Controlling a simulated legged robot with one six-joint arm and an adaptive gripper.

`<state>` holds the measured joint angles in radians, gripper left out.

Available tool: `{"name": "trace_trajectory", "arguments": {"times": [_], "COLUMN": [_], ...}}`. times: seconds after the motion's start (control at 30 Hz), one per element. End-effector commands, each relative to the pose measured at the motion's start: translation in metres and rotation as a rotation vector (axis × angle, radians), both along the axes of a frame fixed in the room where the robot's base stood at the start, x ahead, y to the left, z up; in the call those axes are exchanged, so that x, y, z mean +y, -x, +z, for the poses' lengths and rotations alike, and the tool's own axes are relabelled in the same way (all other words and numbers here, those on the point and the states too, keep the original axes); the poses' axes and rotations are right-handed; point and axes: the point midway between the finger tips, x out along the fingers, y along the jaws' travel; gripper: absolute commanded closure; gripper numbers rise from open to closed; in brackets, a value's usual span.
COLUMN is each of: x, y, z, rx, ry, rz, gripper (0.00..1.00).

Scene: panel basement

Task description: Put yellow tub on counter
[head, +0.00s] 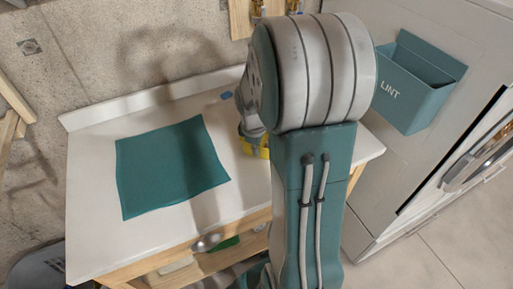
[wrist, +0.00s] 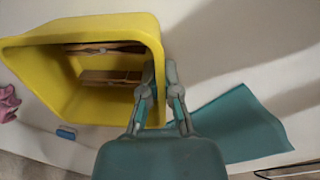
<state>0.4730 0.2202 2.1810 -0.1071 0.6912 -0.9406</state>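The yellow tub (wrist: 45,85) is large at the left of the wrist view, with wooden clothespins (wrist: 110,77) inside. In the head view the tub (head: 262,153) is mostly hidden behind my arm, over the right part of the white counter (head: 95,235). My gripper (wrist: 160,75) straddles the tub's near-right wall, one finger inside and one outside. Both fingers appear closed against that wall. In the head view my gripper is mostly hidden. I cannot tell whether the tub's base touches the counter.
A teal cloth (head: 170,165) lies flat on the counter's left half. A small blue item (wrist: 66,134) and a pink cloth (wrist: 8,103) lie beyond the tub. A teal LINT bin (head: 405,95) is fixed to the white appliance (head: 390,190) at right. The concrete wall (head: 130,50) stands behind.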

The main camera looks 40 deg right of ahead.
Motion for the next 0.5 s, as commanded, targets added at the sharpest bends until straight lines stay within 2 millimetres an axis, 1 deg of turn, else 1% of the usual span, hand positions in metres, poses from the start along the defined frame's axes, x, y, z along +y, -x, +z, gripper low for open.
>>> {"name": "trace_trajectory", "arguments": {"times": [0.03,0.07,0.1,0.13,0.5], "x": [0.0001,0.0001,0.0001,0.0002,0.0000], "y": [0.0001,0.0001,0.0002,0.0001,0.0001], "z": [-0.0013,-0.0010,-0.0010,-0.0010,0.0010], "rx": [0.001,0.000,0.001,0.001,0.000], "ry": [0.000,0.000,-0.001,-0.001,0.000], "rz": [0.000,0.000,0.000,0.000,0.000], "gripper": [0.93,0.79,0.61,0.57,0.57]}}
